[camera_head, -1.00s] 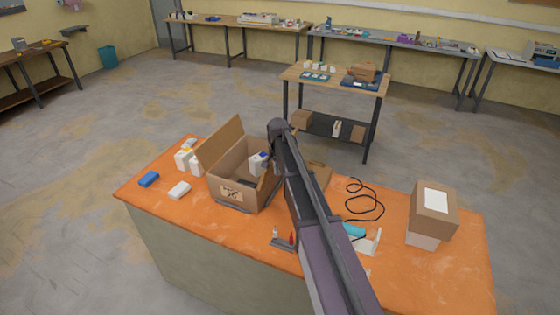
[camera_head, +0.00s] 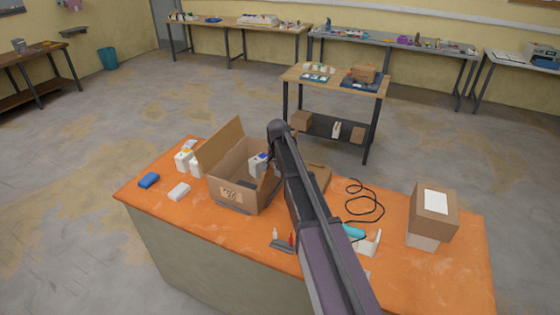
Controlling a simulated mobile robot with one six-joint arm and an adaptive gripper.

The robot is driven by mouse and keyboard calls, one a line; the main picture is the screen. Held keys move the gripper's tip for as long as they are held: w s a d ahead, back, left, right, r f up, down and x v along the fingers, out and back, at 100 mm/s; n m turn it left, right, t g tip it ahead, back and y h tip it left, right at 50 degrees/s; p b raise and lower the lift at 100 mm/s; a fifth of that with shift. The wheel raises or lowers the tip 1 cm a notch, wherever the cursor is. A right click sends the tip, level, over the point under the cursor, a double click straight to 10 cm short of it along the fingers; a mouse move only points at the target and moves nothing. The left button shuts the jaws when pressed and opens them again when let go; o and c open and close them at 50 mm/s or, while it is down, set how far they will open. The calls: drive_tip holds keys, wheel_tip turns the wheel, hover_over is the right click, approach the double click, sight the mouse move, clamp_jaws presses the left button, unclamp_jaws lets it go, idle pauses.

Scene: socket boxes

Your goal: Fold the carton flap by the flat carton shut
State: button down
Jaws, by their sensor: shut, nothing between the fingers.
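An open brown carton (camera_head: 232,196) stands on the orange-topped table, left of my arm. Its left flap (camera_head: 221,146) stands up and leans outward. A white bottle (camera_head: 257,166) and a dark item show inside it. The flat carton (camera_head: 318,177) lies just right of the open carton, partly behind my arm. My arm crosses the carton's right side and hides that side and any flap there. My gripper is hidden behind my arm's far end, near the carton's right rim; whether it touches the carton cannot be seen.
White bottles (camera_head: 186,159), a blue block (camera_head: 149,180) and a white block (camera_head: 179,192) sit at left. A black cable (camera_head: 364,204), a white holder (camera_head: 370,243) and a closed box (camera_head: 433,212) are at right.

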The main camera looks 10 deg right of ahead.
idle(0.3)
drive_tip(key=w+a+r+p, duration=0.1)
drive_tip(key=w+a, duration=0.5)
drive_tip(key=a, duration=0.2)
drive_tip(key=shift+w+a+r, duration=0.15)
drive_tip(key=shift+w+a, duration=0.05)
drive_tip(key=shift+a, duration=0.2)
idle(0.6)
drive_tip(key=shift+r, duration=0.15)
wheel_tip(320, 180, up, 9)
drive_tip(key=p, duration=0.9)
idle(0.4)
drive_tip(key=s+d+f+n+b, duration=0.2)
drive_tip(key=s+f+b, duration=0.3)
drive_tip(key=s, duration=0.7)
drive_tip(key=s+d+f+n+b, duration=0.2)
drive_tip(key=s+f+b, duration=0.4)
drive_tip(key=s, duration=0.5)
drive_tip(key=s+d+f+n+b, duration=0.3)
drive_tip(key=s+f+b, duration=0.3)
drive_tip(key=s, duration=0.6)
drive_tip(key=shift+s+d+f, duration=0.35)
drive_tip(key=shift+d+f, duration=0.15)
drive_tip(key=shift+d, duration=0.3)
drive_tip(key=shift+a, duration=0.1)
